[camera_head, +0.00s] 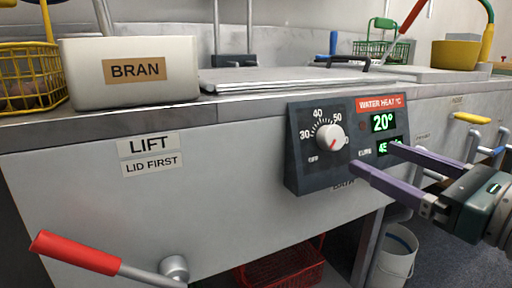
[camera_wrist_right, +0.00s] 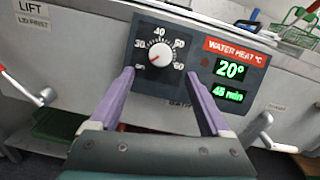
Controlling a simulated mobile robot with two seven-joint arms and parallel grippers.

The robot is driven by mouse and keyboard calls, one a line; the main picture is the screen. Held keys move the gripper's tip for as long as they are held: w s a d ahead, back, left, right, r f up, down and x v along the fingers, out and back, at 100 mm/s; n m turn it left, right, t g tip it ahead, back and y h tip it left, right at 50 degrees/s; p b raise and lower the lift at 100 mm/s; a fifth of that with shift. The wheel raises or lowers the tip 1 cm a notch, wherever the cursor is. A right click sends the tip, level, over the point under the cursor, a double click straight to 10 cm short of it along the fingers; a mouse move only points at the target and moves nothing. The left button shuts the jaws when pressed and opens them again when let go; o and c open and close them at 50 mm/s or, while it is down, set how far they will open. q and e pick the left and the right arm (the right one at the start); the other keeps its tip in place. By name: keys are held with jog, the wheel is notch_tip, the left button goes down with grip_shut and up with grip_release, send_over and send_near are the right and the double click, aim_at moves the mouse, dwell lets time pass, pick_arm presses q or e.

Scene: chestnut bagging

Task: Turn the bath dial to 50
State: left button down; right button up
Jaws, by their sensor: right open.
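The bath dial (camera_head: 330,137) is a round white knob on a dark control box (camera_head: 318,182) on the front of the metal bath. Its scale shows 30, 40, 50 and 60. In the right wrist view the knob (camera_wrist_right: 162,55) has a red pointer mark towards the lower left, near the off end. A green display (camera_head: 383,122) reads 20°. My right gripper (camera_head: 375,158) is open and empty, with purple fingers apart. In the right wrist view its fingertips (camera_wrist_right: 160,73) point towards the dial, one on either side below it. My left gripper is not in view.
A lower display (camera_wrist_right: 228,93) reads 45 min. A red-handled lever (camera_head: 75,252) sticks out at the lower left. A BRAN box (camera_head: 130,85) and a yellow basket (camera_head: 30,75) stand on top. A white bucket (camera_head: 396,258) stands below.

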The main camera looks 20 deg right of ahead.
aim_at(336, 140)
jog(key=w, duration=0.8)
jog(key=shift+a, duration=0.35)
grip_shut()
